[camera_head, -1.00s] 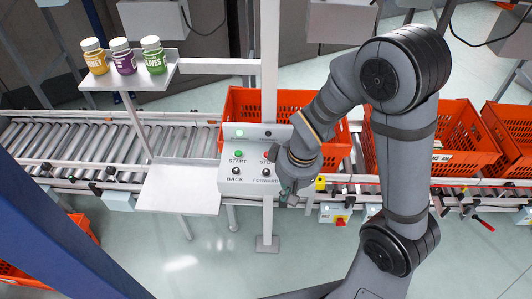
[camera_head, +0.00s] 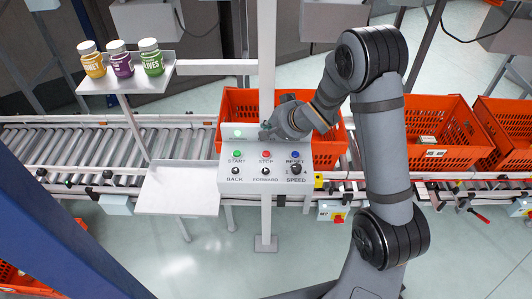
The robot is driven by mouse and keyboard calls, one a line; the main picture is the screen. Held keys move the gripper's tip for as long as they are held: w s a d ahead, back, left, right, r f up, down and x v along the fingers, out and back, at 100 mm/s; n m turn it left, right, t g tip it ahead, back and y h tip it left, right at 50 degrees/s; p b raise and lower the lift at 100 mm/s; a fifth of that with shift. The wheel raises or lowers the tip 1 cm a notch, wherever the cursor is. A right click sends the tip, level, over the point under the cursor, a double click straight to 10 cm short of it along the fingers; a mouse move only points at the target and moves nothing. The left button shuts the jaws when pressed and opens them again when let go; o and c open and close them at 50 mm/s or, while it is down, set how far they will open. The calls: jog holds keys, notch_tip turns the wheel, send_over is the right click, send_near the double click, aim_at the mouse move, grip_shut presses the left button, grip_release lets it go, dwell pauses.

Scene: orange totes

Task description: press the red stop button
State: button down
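The red stop button (camera_head: 266,154) sits in the middle of the upper button row on the light grey control panel (camera_head: 228,185), under which the word STOP is printed. It is fully visible, with a green start button (camera_head: 239,154) to its left and a blue reset button (camera_head: 295,154) to its right. My gripper (camera_head: 265,131) is just above the red button in the picture, at the panel's upper edge, and appears apart from it. The fingers are small and partly merged with the wrist, so their opening cannot be made out.
Black switches (camera_head: 266,171) line the panel's lower row. An orange tote (camera_head: 235,103) stands on the roller conveyor (camera_head: 90,140) behind the panel. Several jars (camera_head: 122,60) stand on a raised shelf at left. An empty shelf (camera_head: 180,188) is left of the panel.

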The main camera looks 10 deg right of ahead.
aim_at(268, 154)
jog(key=shift+f, duration=0.15)
notch_tip(268, 154, down, 9)
jog(key=b, duration=0.8)
jog(key=shift+r, duration=0.2)
dwell(1.1)
jog(key=shift+f+b, duration=0.4)
jog(key=shift+b, duration=0.05)
jog(key=shift+f+b, duration=0.5)
dwell(0.6)
jog(key=shift+r, duration=0.15)
jog(key=shift+r+p, duration=0.75)
